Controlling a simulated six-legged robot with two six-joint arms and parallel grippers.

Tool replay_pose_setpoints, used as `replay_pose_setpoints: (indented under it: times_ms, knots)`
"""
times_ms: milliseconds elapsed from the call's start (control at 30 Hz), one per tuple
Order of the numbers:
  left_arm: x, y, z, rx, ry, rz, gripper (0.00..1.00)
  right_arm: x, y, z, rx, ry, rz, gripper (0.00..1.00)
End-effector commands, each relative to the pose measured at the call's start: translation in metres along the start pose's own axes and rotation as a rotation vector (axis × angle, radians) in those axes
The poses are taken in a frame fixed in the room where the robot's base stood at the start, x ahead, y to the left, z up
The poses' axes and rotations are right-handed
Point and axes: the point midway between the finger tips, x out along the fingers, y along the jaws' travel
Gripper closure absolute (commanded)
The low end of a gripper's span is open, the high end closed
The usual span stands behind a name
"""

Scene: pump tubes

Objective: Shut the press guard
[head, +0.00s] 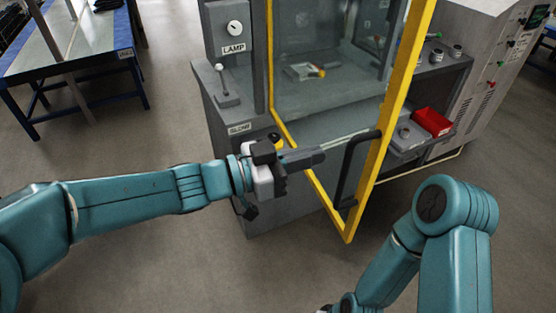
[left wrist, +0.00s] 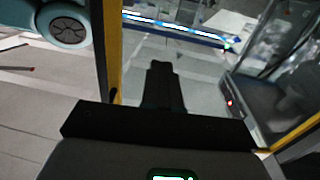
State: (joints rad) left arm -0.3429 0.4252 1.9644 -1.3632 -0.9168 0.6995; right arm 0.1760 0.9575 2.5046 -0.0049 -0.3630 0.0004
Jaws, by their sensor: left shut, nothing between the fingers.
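The press guard (head: 376,150) is a clear door in a yellow frame. It stands swung open, its free edge out toward me. A black bar handle (head: 345,172) is on that free edge. My left gripper (head: 318,157) is shut and empty.
The grey press (head: 225,100) has a lamp gauge (head: 235,28) and a lever (head: 224,85). A red bin (head: 433,122) sits on a shelf right of the guard. A cabinet (head: 490,70) stands behind it. A blue-edged table (head: 65,50) is at the far left. The floor in front is clear.

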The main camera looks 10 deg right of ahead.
Motion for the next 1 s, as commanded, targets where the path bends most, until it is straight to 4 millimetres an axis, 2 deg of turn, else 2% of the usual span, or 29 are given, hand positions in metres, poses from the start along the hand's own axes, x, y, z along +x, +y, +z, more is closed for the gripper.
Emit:
replay_pose_setpoints:
  times_ms: [100, 300, 1000]
  knots:
    - [0.022, 0.001, -0.001, 0.001, -0.001, 0.003, 1.0, -0.003, -0.001, 0.0, 0.0, 0.0, 0.0, 1.0]
    - [0.043, 0.001, 0.0, 0.0, -0.001, 0.001, 1.0, -0.004, -0.002, 0.0, 0.0, 0.0, 0.0, 1.0]
    - [0.054, 0.0, 0.001, 0.003, 0.002, -0.013, 1.0, -0.001, 0.0, 0.0, 0.0, 0.0, 0.0, 1.0]
